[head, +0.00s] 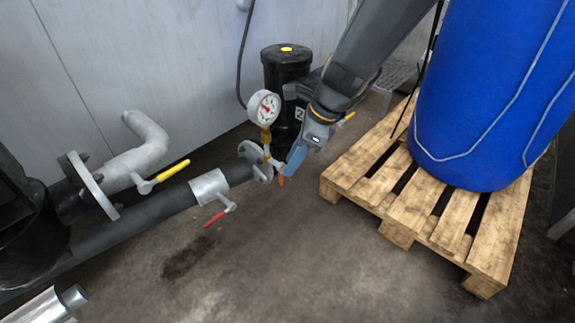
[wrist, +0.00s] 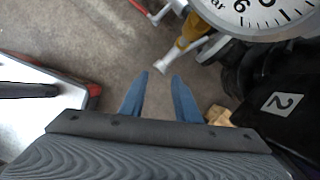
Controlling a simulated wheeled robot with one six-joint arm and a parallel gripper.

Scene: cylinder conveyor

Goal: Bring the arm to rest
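My gripper (head: 287,168) is at the end of my arm, which reaches down from the top of the head view. It is close to the pipe end, the gauge and the black pump. In the wrist view its two blue fingers (wrist: 160,85) stand apart with bare floor between them, so it is open and empty. Whether a finger touches the pipe fittings cannot be told from the head view.
A pressure gauge (head: 264,107) and black pump (head: 287,70) stand by the gripper. A pipe with a yellow-handled valve (head: 172,170) and a red-handled valve (head: 217,217) runs left. A blue barrel (head: 485,100) stands on a wooden pallet (head: 395,232) at right. Front floor is clear.

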